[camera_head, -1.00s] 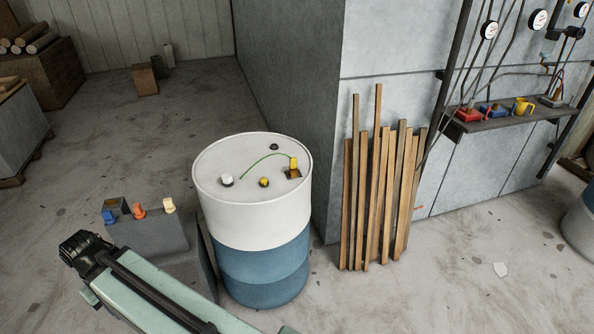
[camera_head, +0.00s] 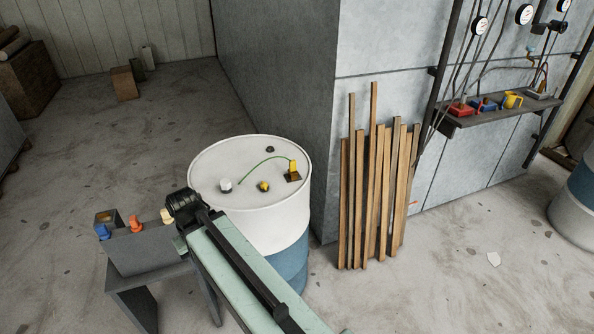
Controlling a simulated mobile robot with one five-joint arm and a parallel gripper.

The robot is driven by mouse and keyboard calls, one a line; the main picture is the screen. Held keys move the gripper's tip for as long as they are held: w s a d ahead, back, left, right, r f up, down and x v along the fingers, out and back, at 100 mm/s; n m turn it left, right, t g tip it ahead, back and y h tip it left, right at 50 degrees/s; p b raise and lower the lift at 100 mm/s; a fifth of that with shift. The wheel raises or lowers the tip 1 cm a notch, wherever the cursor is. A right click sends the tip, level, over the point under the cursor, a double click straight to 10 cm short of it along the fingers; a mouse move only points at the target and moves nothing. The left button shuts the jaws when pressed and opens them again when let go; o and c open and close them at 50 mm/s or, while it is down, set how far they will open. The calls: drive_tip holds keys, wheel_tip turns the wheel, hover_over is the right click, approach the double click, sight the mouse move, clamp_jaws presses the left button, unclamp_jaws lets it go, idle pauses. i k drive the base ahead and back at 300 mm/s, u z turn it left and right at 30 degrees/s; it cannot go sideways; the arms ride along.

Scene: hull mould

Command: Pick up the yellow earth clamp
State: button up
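A small yellow clamp (camera_head: 293,167) stands on a dark square plate near the right edge of the lid of a white and blue drum (camera_head: 225,152). A thin green wire (camera_head: 262,160) arcs from it to the left across the lid. I take this to be the earth clamp. My pale green arm crosses the lower middle in front of the drum, with a black joint at its upper end, left of the drum's lid. I see no gripper fingers; nothing touches the clamp.
The lid also bears a white cap (camera_head: 225,185), a yellow and black cap (camera_head: 263,187) and a dark bung (camera_head: 270,149). A grey stand (camera_head: 150,252) at left holds small coloured things. Wooden slats (camera_head: 375,190) lean right of the drum. A shelf (camera_head: 500,113) holds a yellow mug (camera_head: 512,101).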

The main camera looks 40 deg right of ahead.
sight(292, 171)
drive_tip(key=z, duration=0.1)
drive_tip(key=i, duration=1.5)
drive_tip(key=u, duration=0.1)
